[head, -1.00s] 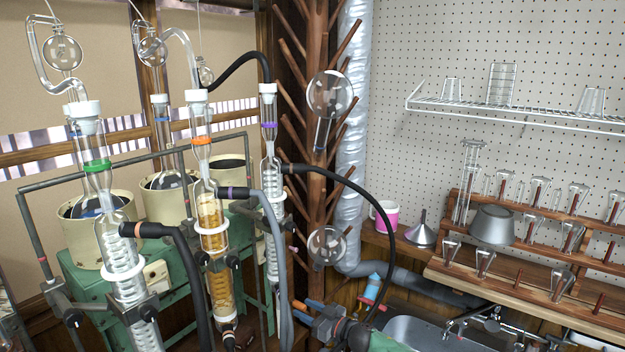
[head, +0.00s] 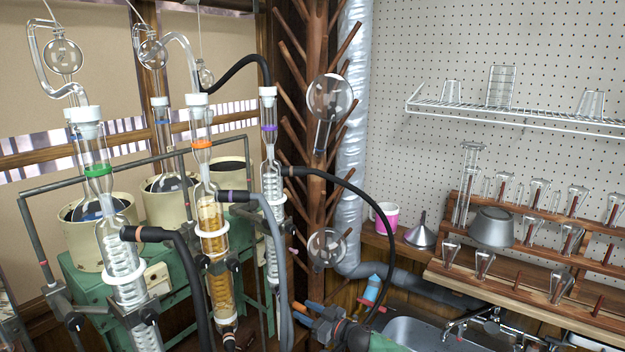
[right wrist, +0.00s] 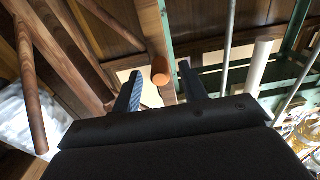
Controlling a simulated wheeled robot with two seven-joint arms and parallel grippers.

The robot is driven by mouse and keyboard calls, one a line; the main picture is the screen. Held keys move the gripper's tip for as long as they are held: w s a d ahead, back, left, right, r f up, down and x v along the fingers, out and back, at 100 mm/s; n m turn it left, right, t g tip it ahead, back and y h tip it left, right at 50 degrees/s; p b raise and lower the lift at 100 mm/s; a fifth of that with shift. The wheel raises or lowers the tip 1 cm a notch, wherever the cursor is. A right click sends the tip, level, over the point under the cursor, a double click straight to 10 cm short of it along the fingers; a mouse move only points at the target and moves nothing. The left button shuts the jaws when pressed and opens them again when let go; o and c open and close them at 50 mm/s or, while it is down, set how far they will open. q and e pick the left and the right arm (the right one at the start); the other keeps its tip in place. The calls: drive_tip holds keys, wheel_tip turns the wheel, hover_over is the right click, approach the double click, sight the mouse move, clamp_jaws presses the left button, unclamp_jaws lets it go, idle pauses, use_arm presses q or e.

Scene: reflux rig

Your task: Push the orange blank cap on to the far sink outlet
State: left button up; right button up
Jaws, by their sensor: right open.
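My right gripper (head: 308,317) is low in the middle of the head view, between the glass columns and the sink. In the right wrist view (right wrist: 161,82) its two fingers stand apart with nothing clearly held. A round orange-brown end (right wrist: 160,74) shows between the fingertips; I cannot tell whether it is the orange cap or a wooden peg. A small orange patch (head: 315,306) shows by the gripper in the head view, too small to identify. Metal sink taps (head: 458,324) are at the lower right; the far outlet is not clear. My left gripper is out of view.
Glass columns (head: 212,215) with black hoses fill the left. A wooden peg tree (head: 318,180) stands just behind my right gripper. The sink (head: 415,335), a pink mug (head: 384,218), a funnel (head: 421,233) and a glassware rack (head: 540,285) are to the right.

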drive_tip(key=shift+p, duration=0.35)
idle(0.3)
clamp_jaws()
drive_tip(key=shift+d, duration=0.1)
drive_tip(key=shift+p+v, duration=0.95)
drive_tip(key=shift+v, duration=2)
